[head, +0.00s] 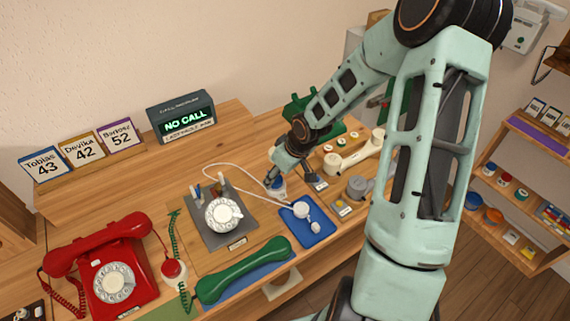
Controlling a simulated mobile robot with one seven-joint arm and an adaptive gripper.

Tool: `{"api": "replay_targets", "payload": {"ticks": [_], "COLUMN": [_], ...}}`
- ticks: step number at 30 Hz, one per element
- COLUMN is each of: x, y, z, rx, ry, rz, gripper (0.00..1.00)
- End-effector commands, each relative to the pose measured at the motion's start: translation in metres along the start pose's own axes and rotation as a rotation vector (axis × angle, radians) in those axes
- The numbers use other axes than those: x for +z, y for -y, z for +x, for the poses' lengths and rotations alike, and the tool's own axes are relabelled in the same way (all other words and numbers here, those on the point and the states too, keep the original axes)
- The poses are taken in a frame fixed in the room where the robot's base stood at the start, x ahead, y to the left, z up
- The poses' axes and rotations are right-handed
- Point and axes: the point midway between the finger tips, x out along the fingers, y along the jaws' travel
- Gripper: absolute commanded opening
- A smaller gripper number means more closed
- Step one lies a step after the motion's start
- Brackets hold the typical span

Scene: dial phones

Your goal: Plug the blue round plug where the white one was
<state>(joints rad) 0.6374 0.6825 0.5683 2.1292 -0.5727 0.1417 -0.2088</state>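A small round blue piece with a white lower part (279,191), perhaps the blue plug, is directly below my gripper (275,182). My gripper points down at it, and its fingers are small and partly hidden. I cannot tell whether they grip it or whether it touches the table. A white round piece (302,210), perhaps the white plug, lies on a blue tray (312,232) just in front. A thin white cord (237,168) loops from the left towards that tray. I cannot make out an empty socket.
A grey plate with a white dial (222,213) is left of the blue tray. A green handset (243,268) lies in front, and a red phone (108,268) stands far left. A cream handset (354,153) and grey knob (357,187) are to the right. A "NO CALL" display (184,122) stands behind.

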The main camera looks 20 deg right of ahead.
Motion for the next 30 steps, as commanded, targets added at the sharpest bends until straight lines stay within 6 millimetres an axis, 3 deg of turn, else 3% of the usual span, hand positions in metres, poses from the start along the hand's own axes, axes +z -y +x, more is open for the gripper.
{"api": "replay_targets", "payload": {"ticks": [6, 18, 30], "x": [0.0, 0.0, 0.0], "y": [-0.002, -0.002, 0.0], "z": [-0.035, -0.086, -0.101], "rx": [0.004, 0.004, 0.001], "ry": [-0.001, -0.002, 0.0], "rz": [0.002, 0.003, -0.001], "gripper": [0.53, 0.53, 0.53]}}
